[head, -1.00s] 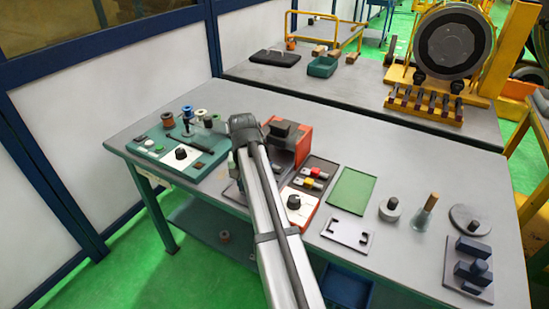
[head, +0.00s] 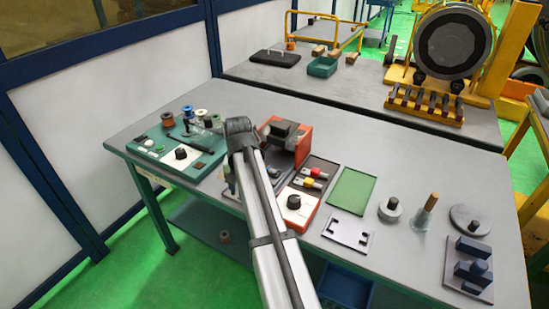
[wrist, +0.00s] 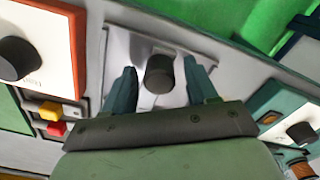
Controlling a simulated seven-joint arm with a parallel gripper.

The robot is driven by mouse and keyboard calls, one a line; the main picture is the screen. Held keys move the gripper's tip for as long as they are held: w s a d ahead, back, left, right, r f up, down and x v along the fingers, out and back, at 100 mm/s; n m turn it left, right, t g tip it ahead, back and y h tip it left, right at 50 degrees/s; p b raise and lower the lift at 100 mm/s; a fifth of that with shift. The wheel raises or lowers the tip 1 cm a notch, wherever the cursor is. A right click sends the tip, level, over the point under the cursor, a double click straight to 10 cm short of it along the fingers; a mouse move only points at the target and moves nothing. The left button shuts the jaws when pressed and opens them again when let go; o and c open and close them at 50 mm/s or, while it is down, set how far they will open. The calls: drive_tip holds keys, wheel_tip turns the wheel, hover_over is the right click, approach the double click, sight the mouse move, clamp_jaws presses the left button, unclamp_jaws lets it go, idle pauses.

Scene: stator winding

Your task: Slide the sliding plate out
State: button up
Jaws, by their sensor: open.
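The sliding plate (wrist: 119,48) is a pale grey plate with a dark round knob (wrist: 160,74) standing on it, seen in the wrist view. My gripper (wrist: 160,68) is open, with one teal finger on each side of the knob. Small gaps seem to show between the fingers and the knob, so I see no firm grip. How deep the fingertips reach beside the knob is hard to tell. In the head view my arm hides the gripper and most of the plate.
Right of my arm stand an orange-and-black machine (head: 290,140), a white panel with a black dial (head: 297,207) and a green tray (head: 352,189). A teal control board (head: 178,150) with spools lies to the left. The table's front edge is close to the plate.

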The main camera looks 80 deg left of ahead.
drive_tip(key=shift+r, duration=0.1)
drive_tip(key=shift+r, duration=2.9)
